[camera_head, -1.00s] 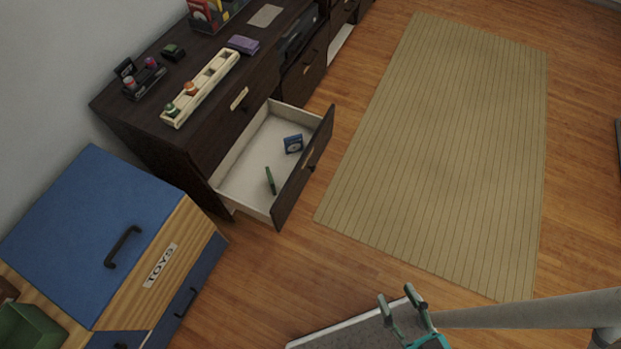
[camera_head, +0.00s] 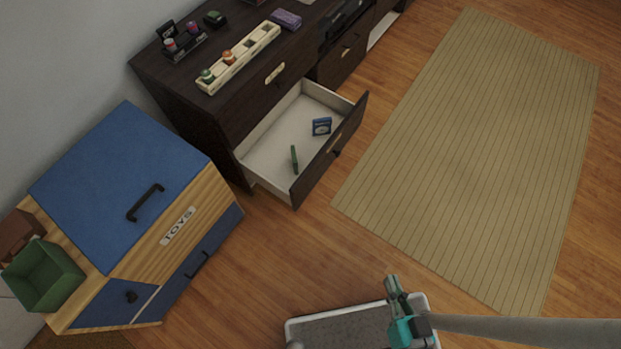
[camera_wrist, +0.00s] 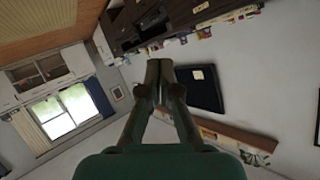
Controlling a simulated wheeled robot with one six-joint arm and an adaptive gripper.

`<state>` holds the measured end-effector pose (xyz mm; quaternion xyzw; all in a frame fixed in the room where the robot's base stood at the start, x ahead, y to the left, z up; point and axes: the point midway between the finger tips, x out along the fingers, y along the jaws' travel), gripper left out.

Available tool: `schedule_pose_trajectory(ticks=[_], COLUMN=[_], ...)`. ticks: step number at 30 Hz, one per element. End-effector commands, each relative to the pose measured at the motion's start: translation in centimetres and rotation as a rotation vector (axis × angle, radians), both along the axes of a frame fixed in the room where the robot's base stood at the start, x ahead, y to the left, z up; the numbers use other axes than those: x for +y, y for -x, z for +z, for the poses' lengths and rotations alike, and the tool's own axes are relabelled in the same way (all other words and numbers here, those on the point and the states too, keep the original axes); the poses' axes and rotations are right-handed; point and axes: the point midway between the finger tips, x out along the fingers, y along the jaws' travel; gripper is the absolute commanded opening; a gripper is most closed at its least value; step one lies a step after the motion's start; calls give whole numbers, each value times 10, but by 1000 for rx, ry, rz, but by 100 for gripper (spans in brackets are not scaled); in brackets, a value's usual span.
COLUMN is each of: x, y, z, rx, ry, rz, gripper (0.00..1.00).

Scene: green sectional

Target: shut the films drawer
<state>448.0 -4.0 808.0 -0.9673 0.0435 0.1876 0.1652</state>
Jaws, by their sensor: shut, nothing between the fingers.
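The open drawer (camera_head: 260,158) sticks out from the dark cabinet (camera_head: 228,112) in the head view. Its front panel (camera_head: 331,150) is dark, with a knob and a small label that I cannot read. A blue box (camera_head: 321,126) and a green stick-like item (camera_head: 294,159) lie inside. My gripper (camera_head: 392,283) is at the bottom of the head view, in front of the drawer and well apart from it. Its fingers are together and empty; they also show shut in the wrist view (camera_wrist: 158,72).
A beige rug (camera_head: 480,150) lies on the right. Bare wooden floor (camera_head: 270,260) lies between chest, drawer and my base. A cream game tray (camera_head: 239,59) is on the cabinet.

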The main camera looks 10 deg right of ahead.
Motion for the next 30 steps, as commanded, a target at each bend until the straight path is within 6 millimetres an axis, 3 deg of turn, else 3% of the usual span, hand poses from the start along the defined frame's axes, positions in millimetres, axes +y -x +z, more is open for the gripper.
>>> schedule_pose_trajectory(ticks=[1,6,15,22,30], x=[-1,1,13,24,36], y=[-11,-42,-112,-176,-258], z=[-22,-89,-183,-229,-250], rx=[24,126,309,461,666], ry=[-85,-390,-911,-1284,-1676], rz=[-39,-177,-434,-642,-899], gripper=[0,0,0,0,0])
